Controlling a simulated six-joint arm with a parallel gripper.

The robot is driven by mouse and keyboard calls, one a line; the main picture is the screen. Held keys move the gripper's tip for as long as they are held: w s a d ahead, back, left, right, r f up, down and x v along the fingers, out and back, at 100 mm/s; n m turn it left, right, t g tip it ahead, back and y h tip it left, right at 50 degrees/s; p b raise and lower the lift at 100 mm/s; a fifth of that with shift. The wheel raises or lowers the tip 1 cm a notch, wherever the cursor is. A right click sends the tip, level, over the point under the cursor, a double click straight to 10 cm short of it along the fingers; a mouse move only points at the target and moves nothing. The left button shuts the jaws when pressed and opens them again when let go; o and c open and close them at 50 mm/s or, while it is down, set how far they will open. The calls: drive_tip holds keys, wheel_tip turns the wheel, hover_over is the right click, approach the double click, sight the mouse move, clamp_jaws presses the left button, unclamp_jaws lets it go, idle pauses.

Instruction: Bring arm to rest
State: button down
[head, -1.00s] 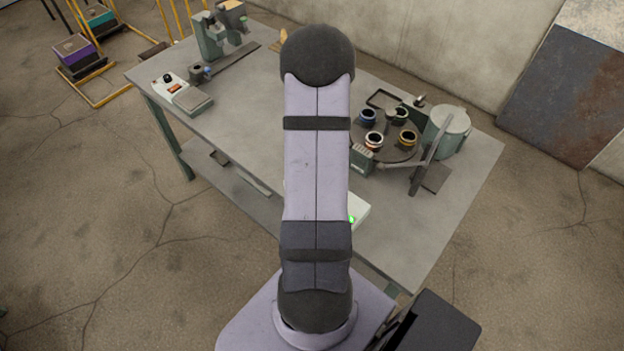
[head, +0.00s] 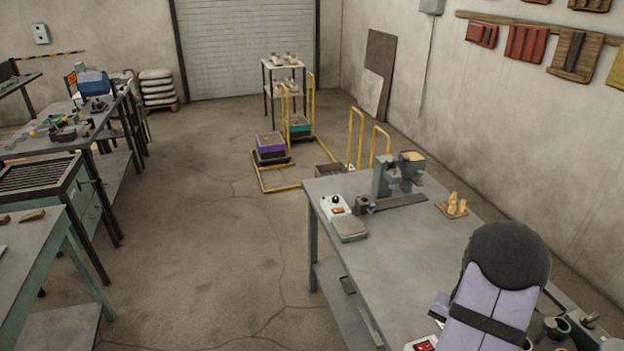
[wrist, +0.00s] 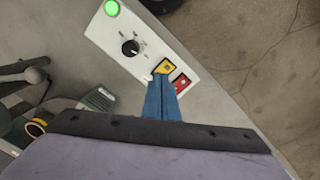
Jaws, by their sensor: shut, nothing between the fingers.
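My gripper (wrist: 160,80) shows in the wrist view as two blue fingers pressed together, shut and empty. Its tips appear over the lower end of a white control box (wrist: 135,45), by the yellow button (wrist: 164,67) and the red button (wrist: 181,84); I cannot tell whether they touch. The box also has a black knob and a lit green button (wrist: 112,8). In the head view my lilac arm with a dark joint rises at the lower right; the gripper is not seen there.
The grey workbench (head: 390,270) carries a scale (head: 349,228), a green stand (head: 384,178) and a small wooden rack (head: 456,206). In the wrist view a ring-topped cup (wrist: 36,127) lies left of the fingers. Open floor lies left of the bench.

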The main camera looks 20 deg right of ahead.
drive_tip(key=s+a+n+g+y, duration=0.2)
drive_tip(key=s+a, duration=0.6)
drive_tip(key=a, duration=0.5)
drive_tip(key=w+a+r+n+t+h, duration=0.1)
drive_tip(key=a+r+n, duration=0.2)
drive_tip(key=a, duration=0.3)
drive_tip(key=w+a+r+n+h+b, duration=0.1)
drive_tip(key=w+a+r+n, duration=0.15)
drive_tip(key=a, duration=0.35)
drive_tip(key=w+a+r+n+t, duration=0.1)
drive_tip(key=a+r+n, duration=0.25)
drive_tip(key=a, duration=0.25)
wheel_tip(320, 180, down, 19)
drive_tip(key=b, duration=1.8)
drive_tip(key=shift+b, duration=0.4)
